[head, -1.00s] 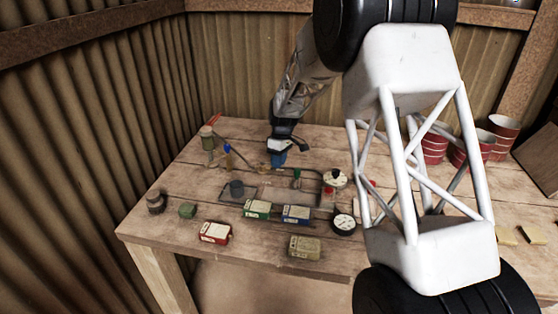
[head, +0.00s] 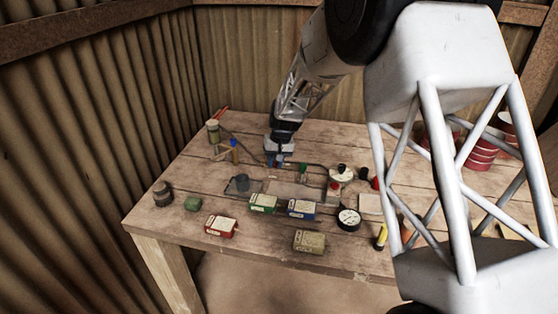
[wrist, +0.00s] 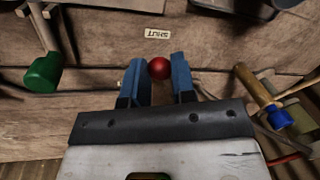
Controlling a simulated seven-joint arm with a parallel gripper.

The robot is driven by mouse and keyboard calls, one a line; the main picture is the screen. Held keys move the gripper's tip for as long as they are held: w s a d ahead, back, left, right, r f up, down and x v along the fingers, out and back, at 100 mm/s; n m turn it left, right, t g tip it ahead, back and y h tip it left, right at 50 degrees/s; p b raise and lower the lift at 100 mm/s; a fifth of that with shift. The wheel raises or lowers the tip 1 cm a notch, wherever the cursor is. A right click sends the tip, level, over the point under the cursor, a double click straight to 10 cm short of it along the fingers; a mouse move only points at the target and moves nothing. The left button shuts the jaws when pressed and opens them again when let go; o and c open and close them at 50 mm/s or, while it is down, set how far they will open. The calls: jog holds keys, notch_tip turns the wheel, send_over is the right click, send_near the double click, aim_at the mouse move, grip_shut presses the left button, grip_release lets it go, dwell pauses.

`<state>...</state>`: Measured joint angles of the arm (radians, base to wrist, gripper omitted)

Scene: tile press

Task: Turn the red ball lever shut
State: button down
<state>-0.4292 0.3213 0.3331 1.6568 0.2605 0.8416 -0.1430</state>
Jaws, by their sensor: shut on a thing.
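The red ball (wrist: 159,68) of the lever shows in the wrist view between the two blue fingers of my gripper (wrist: 158,78). The fingers are shut on it, one on each side. The lever's arm and pivot are hidden behind the gripper. A small pale label reading SHUT (wrist: 158,31) lies on the wood just beyond the ball, upside down in this view. In the head view my gripper (head: 277,162) is low over the table's far middle, and the ball cannot be made out there.
A green-ended handle (wrist: 42,73) is left of my gripper in the wrist view, and a blue-ended handle (wrist: 278,117) is right. In the head view, a red box (head: 221,226), a green box (head: 263,203) and a round gauge (head: 348,218) stand nearer the front.

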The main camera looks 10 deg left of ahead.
jog(key=a+m, duration=0.1)
jog(key=m, duration=0.1)
jog(key=s+a+m, duration=0.1)
jog(key=shift+m+t, duration=0.3)
jog(key=shift+m, duration=0.1)
jog(key=shift+a+r+m+t, duration=0.15)
jog(key=shift+a+m, duration=0.25)
jog(key=shift+m, duration=0.4)
jog(key=shift+a+f+m+t, duration=0.15)
jog(key=shift+a+m, duration=0.2)
jog(key=shift+m, duration=0.45)
jog(key=shift+r, duration=0.1)
jog(key=c, duration=1)
grip_release()
jog(key=shift+s, duration=0.1)
jog(key=shift+o, duration=0.2)
notch_tip(320, 180, up, 8)
jog(key=d, duration=0.1)
jog(key=shift+s+d+f, duration=0.15)
jog(key=shift+d+f, duration=0.05)
